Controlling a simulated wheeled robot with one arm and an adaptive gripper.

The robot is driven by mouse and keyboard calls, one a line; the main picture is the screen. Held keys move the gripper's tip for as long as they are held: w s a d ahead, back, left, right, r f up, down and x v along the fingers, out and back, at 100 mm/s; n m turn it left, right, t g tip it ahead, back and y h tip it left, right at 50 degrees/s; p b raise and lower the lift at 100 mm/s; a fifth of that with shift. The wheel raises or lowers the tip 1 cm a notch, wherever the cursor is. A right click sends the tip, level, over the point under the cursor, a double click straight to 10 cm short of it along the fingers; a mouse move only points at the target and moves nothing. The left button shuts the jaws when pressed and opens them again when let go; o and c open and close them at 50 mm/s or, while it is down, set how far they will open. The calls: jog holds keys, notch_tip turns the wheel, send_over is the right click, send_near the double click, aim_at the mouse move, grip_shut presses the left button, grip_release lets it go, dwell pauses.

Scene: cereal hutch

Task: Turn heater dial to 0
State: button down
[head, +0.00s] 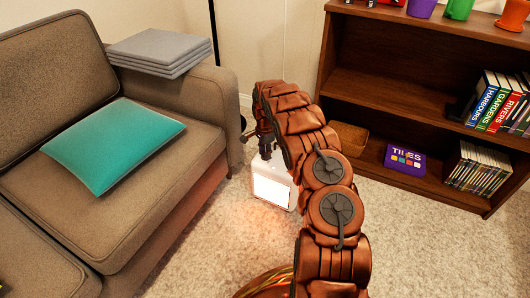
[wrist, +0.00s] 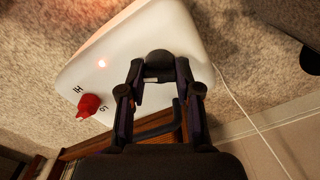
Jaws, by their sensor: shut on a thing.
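The white heater (head: 270,185) stands on the carpet beside the sofa, its front glowing. In the wrist view, the heater's white top (wrist: 130,45) fills the upper middle. A dark rounded knob (wrist: 158,60) on it sits between the fingertips of my gripper (wrist: 160,75), which is shut on it. Any marks around this knob are hidden. A red knob (wrist: 90,105) with small printed letters beside it sits to the left, apart from my fingers. A small light (wrist: 102,63) on the top is lit.
The sofa (head: 110,170) with a teal cushion (head: 115,145) and grey folded stack (head: 160,48) is close on the left. A wooden bookshelf (head: 400,100) with books and a purple box (head: 405,160) stands right. A white cord (wrist: 245,110) trails from the heater. Carpet is clear at lower right.

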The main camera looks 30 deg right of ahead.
jog(key=shift+a+r, duration=0.1)
jog(key=n+p, duration=0.1)
jog(key=p, duration=0.2)
jog(key=shift+r+n, duration=0.1)
jog(key=shift+n, duration=0.3)
jog(key=n+p, duration=0.2)
jog(key=p, duration=0.1)
jog(key=shift+n, duration=0.3)
jog(key=n+p, duration=0.5)
jog(key=n, duration=0.1)
jog(key=n+p, duration=0.1)
jog(key=n, duration=0.2)
jog(key=shift+p, duration=0.4)
jog(key=n+p, duration=0.1)
jog(key=n, duration=0.2)
jog(key=shift+n, duration=0.4)
jog(key=n+p, duration=0.2)
jog(key=n, duration=0.4)
jog(key=shift+f, duration=0.2)
jog(key=shift+n, duration=0.4)
